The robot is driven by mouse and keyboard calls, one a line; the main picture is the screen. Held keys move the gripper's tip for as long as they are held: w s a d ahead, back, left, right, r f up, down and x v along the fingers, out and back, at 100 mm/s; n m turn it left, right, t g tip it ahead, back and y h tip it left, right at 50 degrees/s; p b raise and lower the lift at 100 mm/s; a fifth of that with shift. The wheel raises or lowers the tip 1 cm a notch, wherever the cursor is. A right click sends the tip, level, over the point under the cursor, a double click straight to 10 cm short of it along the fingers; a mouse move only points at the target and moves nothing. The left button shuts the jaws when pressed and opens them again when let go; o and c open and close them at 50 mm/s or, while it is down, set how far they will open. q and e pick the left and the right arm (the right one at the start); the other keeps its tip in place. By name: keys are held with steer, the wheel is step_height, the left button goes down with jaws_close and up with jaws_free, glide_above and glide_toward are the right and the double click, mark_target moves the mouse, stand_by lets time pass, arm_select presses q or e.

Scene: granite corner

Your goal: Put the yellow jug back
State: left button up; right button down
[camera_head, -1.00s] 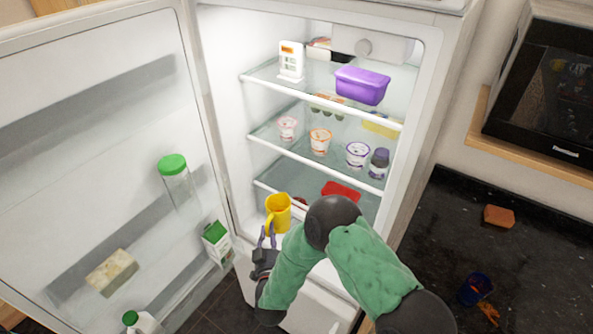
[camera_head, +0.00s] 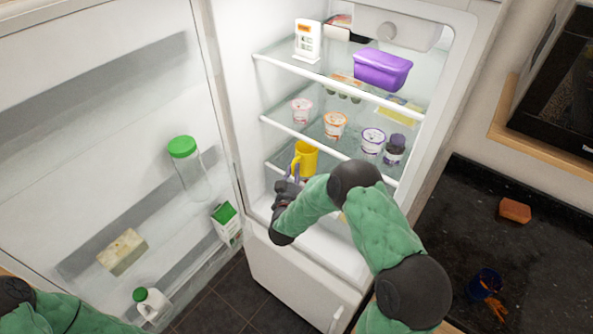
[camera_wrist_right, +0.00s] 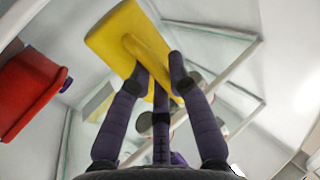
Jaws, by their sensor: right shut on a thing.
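The yellow jug (camera_head: 305,157) is at the front of the fridge's lower glass shelf, toward its left side in the head view. My right gripper (camera_head: 290,177) is shut on the jug's handle. In the right wrist view the jug (camera_wrist_right: 122,38) fills the upper middle, and the fingers of my right gripper (camera_wrist_right: 158,78) close around its handle. Whether the jug rests on the shelf or is held above it, I cannot tell. Only part of my left arm shows at the lower left of the head view; its gripper is out of frame.
The open fridge door (camera_head: 100,130) holds a green-lidded jar (camera_head: 188,165), a carton (camera_head: 226,223) and a bottle (camera_head: 150,303). Yogurt cups (camera_head: 335,125) and a purple container (camera_head: 383,70) stand on higher shelves. A red thing (camera_wrist_right: 27,92) shows beside the jug. A dark counter (camera_head: 450,230) is at right.

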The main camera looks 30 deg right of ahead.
steer(key=x, duration=0.4)
steer(key=shift+w+d, duration=0.2)
steer(key=shift+f+b, duration=0.45)
steer(key=shift+f, duration=1.3)
steer(key=shift+f, duration=0.15)
steer(key=c, duration=1.2)
jaws_free()
